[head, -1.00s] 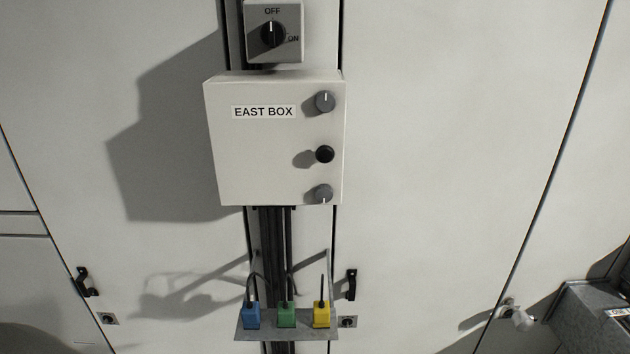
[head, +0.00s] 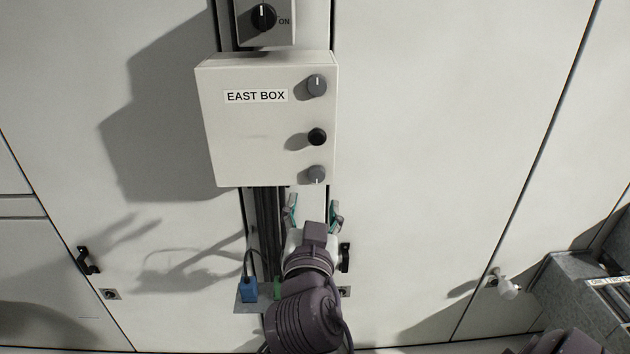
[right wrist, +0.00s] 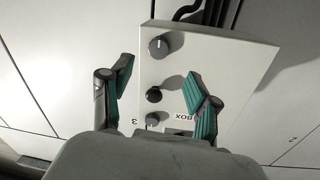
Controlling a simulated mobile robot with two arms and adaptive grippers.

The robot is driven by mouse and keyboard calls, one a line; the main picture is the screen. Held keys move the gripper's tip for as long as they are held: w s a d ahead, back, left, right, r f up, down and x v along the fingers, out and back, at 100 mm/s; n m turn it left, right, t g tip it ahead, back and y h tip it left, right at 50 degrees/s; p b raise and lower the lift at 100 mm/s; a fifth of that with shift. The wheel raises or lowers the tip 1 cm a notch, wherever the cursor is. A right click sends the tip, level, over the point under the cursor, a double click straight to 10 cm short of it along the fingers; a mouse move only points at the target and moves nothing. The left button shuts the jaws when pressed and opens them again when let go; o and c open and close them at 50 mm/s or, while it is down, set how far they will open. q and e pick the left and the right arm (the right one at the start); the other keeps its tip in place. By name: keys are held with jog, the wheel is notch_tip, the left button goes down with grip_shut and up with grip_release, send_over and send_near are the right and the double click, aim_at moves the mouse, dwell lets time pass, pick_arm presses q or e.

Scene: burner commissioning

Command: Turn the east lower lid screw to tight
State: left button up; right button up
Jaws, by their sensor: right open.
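The east box (head: 225,150) is a pale box on the wall with an "EAST BOX" label. Its lower lid screw (head: 316,174) is a grey knob with a white mark near the box's lower right corner. It also shows at the top of the right wrist view (right wrist: 158,46), which sees the box upside down. My right gripper (head: 313,206) is open and empty just below the box, its teal-padded fingers pointing up. In the right wrist view the fingers (right wrist: 160,78) stand apart, and the screw appears beyond the gap between them. My left gripper is not in view.
Above the lower screw are a black knob (head: 317,137) and the upper lid screw (head: 317,85). A rotary switch (head: 264,18) sits above the box. Blue (head: 248,289) and green (head: 278,289) plugs stand on a shelf below, partly hidden by my arm. Wall right of the box is clear.

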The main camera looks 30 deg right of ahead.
aim_at(317, 176)
jog(key=p+x, duration=0.1)
jog(key=x, duration=0.2)
jog(key=p+x, duration=0.2)
jog(key=x, duration=0.2)
jog(key=shift+d+r, duration=0.25)
jog(key=shift+d, duration=0.05)
jog(key=shift+w+d+f, duration=0.15)
jog(key=shift+w+d, duration=0.15)
jog(key=shift+w, duration=0.25)
jog(key=shift+s, duration=0.1)
jog(key=c, duration=1.2)
jog(key=shift+o, duration=0.2)
